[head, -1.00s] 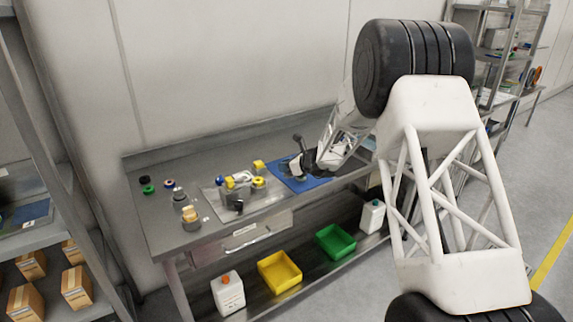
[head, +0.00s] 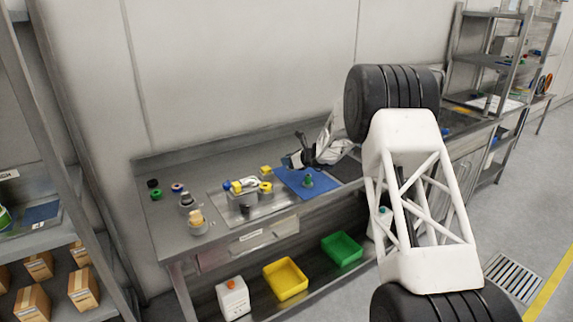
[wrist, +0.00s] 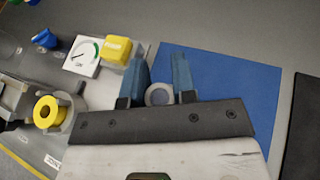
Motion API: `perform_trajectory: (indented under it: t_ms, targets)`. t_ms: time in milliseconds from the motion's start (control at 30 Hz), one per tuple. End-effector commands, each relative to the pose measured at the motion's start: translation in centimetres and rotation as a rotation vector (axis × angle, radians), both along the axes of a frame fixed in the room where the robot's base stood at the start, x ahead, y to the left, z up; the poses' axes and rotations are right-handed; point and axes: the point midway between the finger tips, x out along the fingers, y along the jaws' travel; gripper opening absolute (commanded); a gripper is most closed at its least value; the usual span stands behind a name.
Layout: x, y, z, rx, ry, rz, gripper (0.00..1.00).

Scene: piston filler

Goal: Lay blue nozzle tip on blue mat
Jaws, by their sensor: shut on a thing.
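The blue mat (head: 318,188) lies on the steel bench, and its bare surface also shows in the wrist view (wrist: 225,85). My gripper (head: 293,160) is over the mat's back left part. In the wrist view my gripper (wrist: 159,88) has its two blue fingers on either side of a small round piece, seen end-on as a pale ring with a grey-blue centre. This looks like the blue nozzle tip (wrist: 158,95); its body is hidden. I cannot tell its height above the mat.
A small green piece (head: 308,181) stands on the mat's front part. A tray with yellow-capped parts and a gauge (wrist: 83,56) is left of the mat. A dark mat (wrist: 303,125) lies to the right. Yellow (head: 285,279) and green (head: 342,249) bins sit below.

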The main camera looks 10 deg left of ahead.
Motion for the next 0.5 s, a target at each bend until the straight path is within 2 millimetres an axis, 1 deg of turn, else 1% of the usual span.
perform_trajectory:
  t_ms: [100,300,500]
  targets:
    - [1.3,0.5,-0.1,0.000,-0.001,0.000,0.00]
    - [3.1,1.3,-0.3,0.001,-0.001,0.000,0.00]
    - [3.8,1.6,-0.4,0.000,-0.001,0.000,0.00]
